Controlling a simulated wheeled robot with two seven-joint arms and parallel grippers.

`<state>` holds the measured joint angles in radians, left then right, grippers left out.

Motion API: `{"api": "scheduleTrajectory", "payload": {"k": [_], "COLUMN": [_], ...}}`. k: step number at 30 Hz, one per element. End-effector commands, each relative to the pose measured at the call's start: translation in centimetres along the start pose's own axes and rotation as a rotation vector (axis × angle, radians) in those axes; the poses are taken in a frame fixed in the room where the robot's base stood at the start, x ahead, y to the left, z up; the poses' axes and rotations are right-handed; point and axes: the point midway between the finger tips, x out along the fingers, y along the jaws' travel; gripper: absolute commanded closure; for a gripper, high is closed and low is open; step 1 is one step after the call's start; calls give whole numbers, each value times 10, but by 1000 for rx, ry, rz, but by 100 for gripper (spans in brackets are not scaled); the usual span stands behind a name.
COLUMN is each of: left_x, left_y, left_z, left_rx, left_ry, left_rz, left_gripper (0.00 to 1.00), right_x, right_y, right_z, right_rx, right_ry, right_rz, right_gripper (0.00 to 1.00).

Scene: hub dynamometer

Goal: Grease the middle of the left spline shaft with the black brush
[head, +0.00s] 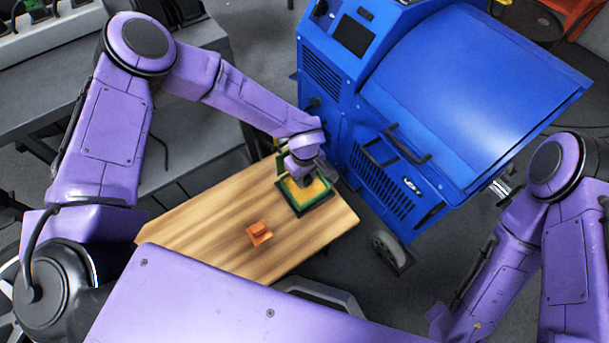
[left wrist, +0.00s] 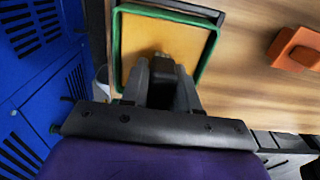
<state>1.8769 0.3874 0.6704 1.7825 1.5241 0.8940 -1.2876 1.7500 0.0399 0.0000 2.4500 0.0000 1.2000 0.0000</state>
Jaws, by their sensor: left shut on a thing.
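My left gripper (head: 304,180) is over a green-rimmed tray (head: 312,205) with a flat yellow-tan inside, on the wooden table. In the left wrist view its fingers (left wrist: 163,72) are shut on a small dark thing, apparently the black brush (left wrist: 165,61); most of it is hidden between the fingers. Whether it touches the tray's inside (left wrist: 190,42) I cannot tell. A metal shaft (head: 503,189) sticks out of the blue machine's right side. The left spline shaft cannot be made out in the head view. My right gripper is out of view.
An orange block (head: 259,235) lies on the wooden table (head: 210,225), left of and nearer than the tray. The large blue machine (head: 440,90) stands close behind and right of the table. A caster (head: 390,250) shows at its base. The table's left part is clear.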

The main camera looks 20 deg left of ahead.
Motion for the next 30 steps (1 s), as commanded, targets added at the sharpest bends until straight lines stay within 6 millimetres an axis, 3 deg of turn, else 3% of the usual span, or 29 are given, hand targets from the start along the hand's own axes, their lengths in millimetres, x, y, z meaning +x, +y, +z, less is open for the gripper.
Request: {"api": "scheduleTrajectory", "payload": {"k": [30], "left_x": [9], "left_y": [0], "left_z": [0], "left_rx": [0], "left_ry": [0], "left_rz": [0], "left_gripper": [95], "right_x": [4], "right_y": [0], "right_z": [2], "right_rx": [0], "right_ry": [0], "right_rz": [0], "right_gripper": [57]}}
